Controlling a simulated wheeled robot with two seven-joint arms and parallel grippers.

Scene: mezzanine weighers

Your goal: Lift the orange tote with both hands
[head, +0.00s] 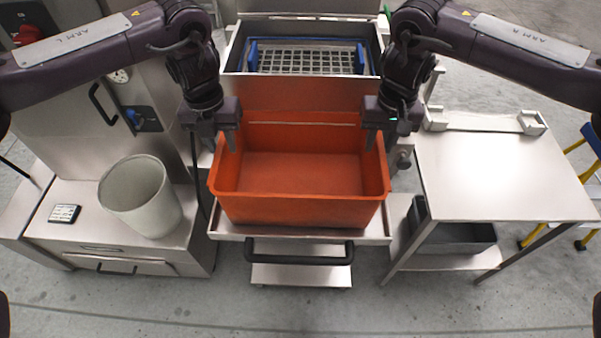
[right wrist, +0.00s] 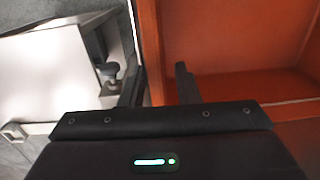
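The orange tote (head: 300,208) is an open, empty bin standing level on a metal shelf in the middle of the head view. My left gripper (head: 222,144) is at its left side wall, with one finger inside the rim and the other mostly hidden. My right gripper (head: 380,143) is at the right side wall. In the right wrist view my right gripper (right wrist: 158,88) has its fingers apart, one on each side of the tote's wall (right wrist: 149,45). Both grippers look open, with no grip on the wall visible.
A metal basin with a blue-edged wire rack (head: 306,58) is behind the tote. A pale bucket (head: 140,197) stands on the left cabinet. A bare steel table (head: 500,175) is on the right, with a dark bin (head: 462,236) below. A black handle (head: 299,256) crosses in front.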

